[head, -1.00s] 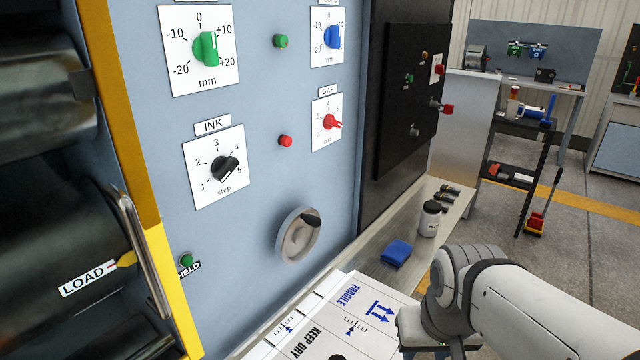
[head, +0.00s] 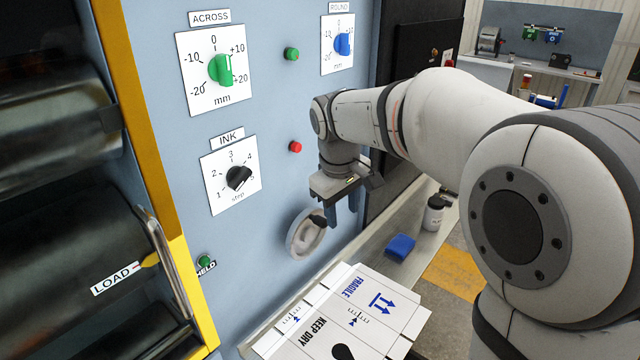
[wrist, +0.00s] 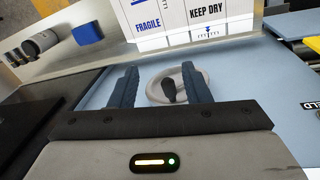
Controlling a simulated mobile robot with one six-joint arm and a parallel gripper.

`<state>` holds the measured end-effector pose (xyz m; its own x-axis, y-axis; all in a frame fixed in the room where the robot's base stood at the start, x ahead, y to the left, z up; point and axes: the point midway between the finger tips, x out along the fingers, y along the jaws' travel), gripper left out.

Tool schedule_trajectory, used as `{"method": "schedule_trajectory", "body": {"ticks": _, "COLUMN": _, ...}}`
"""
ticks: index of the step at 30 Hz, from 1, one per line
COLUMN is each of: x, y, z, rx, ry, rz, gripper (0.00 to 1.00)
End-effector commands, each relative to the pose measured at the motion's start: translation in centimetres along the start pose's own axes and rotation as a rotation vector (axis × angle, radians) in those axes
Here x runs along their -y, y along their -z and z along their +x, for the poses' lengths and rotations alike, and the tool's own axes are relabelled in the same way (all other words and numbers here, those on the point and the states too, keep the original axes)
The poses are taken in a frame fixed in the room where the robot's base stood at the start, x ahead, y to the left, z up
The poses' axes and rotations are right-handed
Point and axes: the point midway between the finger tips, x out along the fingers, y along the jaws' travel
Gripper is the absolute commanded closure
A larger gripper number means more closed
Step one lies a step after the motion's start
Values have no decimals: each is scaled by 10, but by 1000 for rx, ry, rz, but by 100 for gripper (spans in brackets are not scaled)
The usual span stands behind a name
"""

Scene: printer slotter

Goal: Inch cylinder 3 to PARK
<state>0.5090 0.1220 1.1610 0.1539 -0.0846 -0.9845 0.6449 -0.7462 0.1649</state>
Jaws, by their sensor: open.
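My gripper (head: 343,207) is open and empty in front of the blue-grey panel, just above and to the right of the grey handwheel (head: 297,234) with its dark knob. In the wrist view the handwheel (wrist: 157,92) shows between my two fingers, apart from them as far as I can tell. At the left is a dark cylinder (head: 75,245) with a LOAD label (head: 115,279) beside a yellow pointer (head: 149,259). No cylinder number or PARK mark is readable. A green button (head: 204,261) has a partly hidden label reading "ELD". My arm hides the GAP dial.
The panel also bears the ACROSS knob (head: 221,69), the ROUND knob (head: 343,44), the INK knob (head: 238,178), a green button (head: 291,54) and a red button (head: 295,147).

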Motion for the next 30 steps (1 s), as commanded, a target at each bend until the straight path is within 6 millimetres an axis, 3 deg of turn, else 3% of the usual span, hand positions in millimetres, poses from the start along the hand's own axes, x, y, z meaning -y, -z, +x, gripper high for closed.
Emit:
{"method": "schedule_trajectory", "body": {"ticks": 1, "x": 2, "y": 23, "z": -8, "rx": 8, "ry": -5, "rz": -56, "gripper": 57}}
{"method": "schedule_trajectory", "body": {"ticks": 3, "x": 5, "y": 45, "z": -12, "rx": 15, "ry": -12, "rz": -115, "gripper": 57}}
{"method": "schedule_trajectory", "body": {"ticks": 9, "x": 12, "y": 74, "z": -12, "rx": 26, "ry": -24, "rz": -195, "gripper": 57}}
{"method": "schedule_trajectory", "body": {"ticks": 21, "x": 10, "y": 72, "z": 45, "rx": 30, "ry": -22, "rz": -198, "gripper": 57}}
{"method": "schedule_trajectory", "body": {"ticks": 30, "x": 9, "y": 72, "z": 65, "rx": 26, "ry": -24, "rz": -197, "gripper": 57}}
